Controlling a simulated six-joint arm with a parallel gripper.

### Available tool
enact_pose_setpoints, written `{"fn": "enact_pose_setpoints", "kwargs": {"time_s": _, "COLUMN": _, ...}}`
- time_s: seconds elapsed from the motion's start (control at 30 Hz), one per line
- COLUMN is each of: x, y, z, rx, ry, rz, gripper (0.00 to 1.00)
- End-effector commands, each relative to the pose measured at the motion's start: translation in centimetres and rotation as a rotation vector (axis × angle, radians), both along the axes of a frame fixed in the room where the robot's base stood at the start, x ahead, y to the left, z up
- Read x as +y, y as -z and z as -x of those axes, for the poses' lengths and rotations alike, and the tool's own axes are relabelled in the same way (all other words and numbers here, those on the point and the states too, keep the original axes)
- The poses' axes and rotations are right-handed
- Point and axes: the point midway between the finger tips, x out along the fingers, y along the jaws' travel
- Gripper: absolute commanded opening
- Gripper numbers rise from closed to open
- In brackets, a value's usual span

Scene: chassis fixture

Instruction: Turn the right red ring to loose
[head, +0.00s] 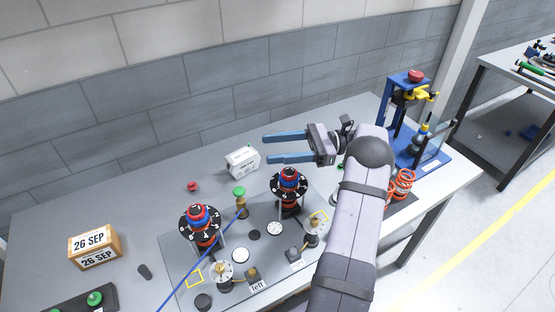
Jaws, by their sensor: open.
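The right tower (289,187) stands on the grey base plate (255,232). It has a black dial with white marks, and a red ring (289,174) with blue and black parts shows at its top. The ring's setting is too small to read. A similar left tower (200,222) with red and blue at its top stands nearer, to the left. My gripper (267,148) is open and empty, its two blue fingers pointing left. In the picture it is above and behind the right tower, apart from it.
A white box (242,162) sits behind the towers, near my fingers. A green-topped brass post (240,197) stands between the towers. A blue frame (404,115) and orange springs (403,184) are at the right. A date box (94,246) is at the left.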

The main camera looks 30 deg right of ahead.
Motion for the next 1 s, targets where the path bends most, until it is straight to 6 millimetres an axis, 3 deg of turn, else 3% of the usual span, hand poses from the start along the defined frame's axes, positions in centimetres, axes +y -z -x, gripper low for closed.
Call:
{"fn": "enact_pose_setpoints", "kwargs": {"time_s": 0.27, "x": -2.2, "y": 2.8, "z": 0.4, "rx": -0.051, "ry": 0.313, "rz": -0.053, "gripper": 0.55}}
{"fn": "enact_pose_setpoints", "kwargs": {"time_s": 0.6, "x": -4.5, "y": 8.0, "z": 3.0, "rx": -0.013, "ry": 0.721, "rz": -0.02, "gripper": 0.55}}
{"fn": "enact_pose_setpoints", "kwargs": {"time_s": 1.0, "x": -4.7, "y": 9.9, "z": 4.4, "rx": 0.028, "ry": 0.836, "rz": 0.009, "gripper": 0.55}}
